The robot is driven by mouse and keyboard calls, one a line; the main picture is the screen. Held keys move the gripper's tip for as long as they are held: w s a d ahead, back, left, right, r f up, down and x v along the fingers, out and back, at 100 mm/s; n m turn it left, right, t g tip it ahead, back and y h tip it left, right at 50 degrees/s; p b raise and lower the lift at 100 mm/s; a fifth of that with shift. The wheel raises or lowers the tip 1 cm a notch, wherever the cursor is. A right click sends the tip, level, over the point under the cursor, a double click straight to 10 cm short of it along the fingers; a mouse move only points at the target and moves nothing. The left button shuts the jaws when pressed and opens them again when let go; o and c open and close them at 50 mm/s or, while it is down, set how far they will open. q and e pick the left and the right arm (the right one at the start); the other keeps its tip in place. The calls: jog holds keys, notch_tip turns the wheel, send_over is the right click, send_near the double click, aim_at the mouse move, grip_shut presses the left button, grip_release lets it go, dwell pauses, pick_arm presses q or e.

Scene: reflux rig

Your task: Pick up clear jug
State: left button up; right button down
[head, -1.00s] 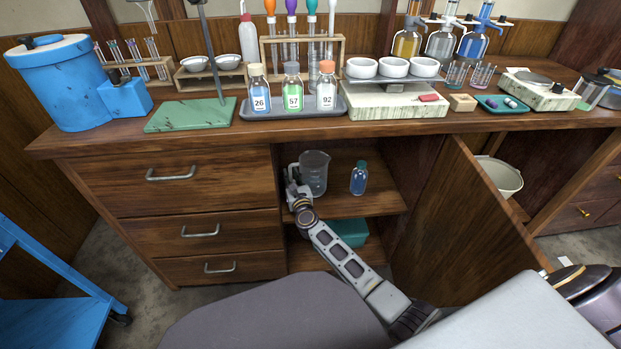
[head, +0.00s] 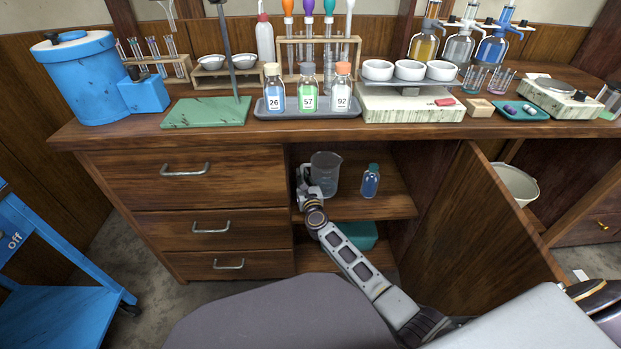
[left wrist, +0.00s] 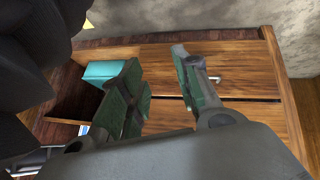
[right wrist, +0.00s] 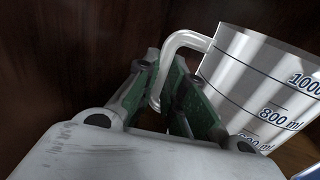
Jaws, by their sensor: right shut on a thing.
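The clear jug (head: 326,174) stands upright on the open cabinet's shelf, with its handle toward the left. In the right wrist view the jug (right wrist: 262,85) shows dark volume marks, and its handle (right wrist: 178,45) passes between the fingers. My right gripper (head: 306,187) is at the jug's left side, shut on the handle; its green-padded fingers also show in the right wrist view (right wrist: 172,100). My left gripper (left wrist: 165,95) shows only in the left wrist view, with its fingers apart and nothing between them, in front of the wooden drawers.
A teal box (head: 356,236) lies below. The cabinet door (head: 483,240) is swung open at the right. The worktop (head: 300,128) above carries bottles, a scale and racks.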

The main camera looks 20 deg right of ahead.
aim_at(302, 168)
jog(key=shift+r, duration=0.1)
pick_arm(q)
jog(key=shift+s, duration=0.45)
pick_arm(e)
jog(key=shift+r, duration=0.15)
